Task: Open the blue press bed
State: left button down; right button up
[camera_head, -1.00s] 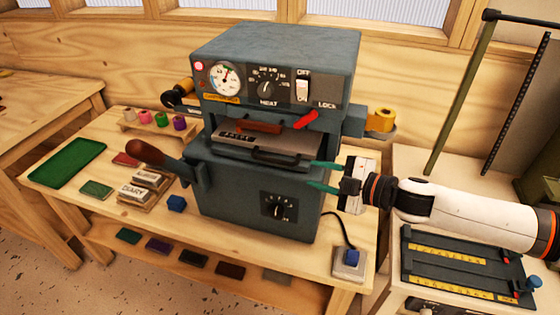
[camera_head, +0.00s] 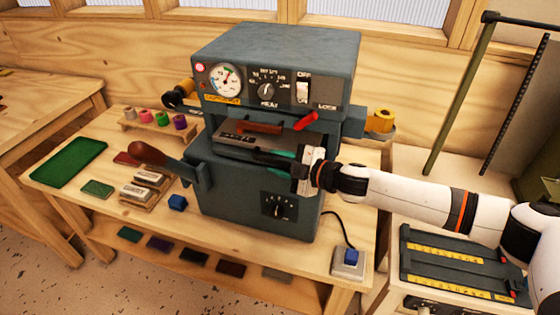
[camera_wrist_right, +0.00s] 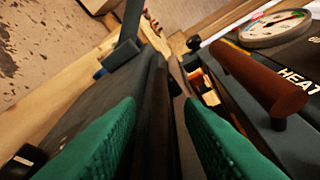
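The blue-grey press (camera_head: 275,65) stands on the wooden table. Its bed (camera_head: 228,139) is a flat plate in the opening under the head, with a black handle at its front edge. My right gripper (camera_head: 275,156) reaches in from the right at that handle, its green fingers partly hidden by the dark parts. In the right wrist view the two green fingers are apart, with the dark handle bar (camera_wrist_right: 155,125) between them; contact cannot be told. A brown grip (camera_head: 258,127) lies above the bed; it also shows in the wrist view (camera_wrist_right: 262,78). My left gripper is not in view.
A long lever with a brown knob (camera_head: 147,152) sticks out at the press's left. A blue block (camera_head: 178,202), stamp blocks and a green tray (camera_head: 68,161) lie left of it. A switch box (camera_head: 348,262) stands at the front right.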

grip_shut()
jog(key=shift+s, duration=0.15)
jog(key=shift+s+a, duration=0.1)
jog(key=shift+s, duration=0.05)
jog(key=s+a+p, duration=0.2)
jog(key=s+a, duration=0.1)
jog(key=s, duration=0.6)
jog(key=s+a+p, duration=0.2)
jog(key=s+a, duration=0.1)
jog(key=s, duration=0.7)
jog(key=shift+p, duration=0.35)
jog(key=shift+a, duration=0.1)
grip_release()
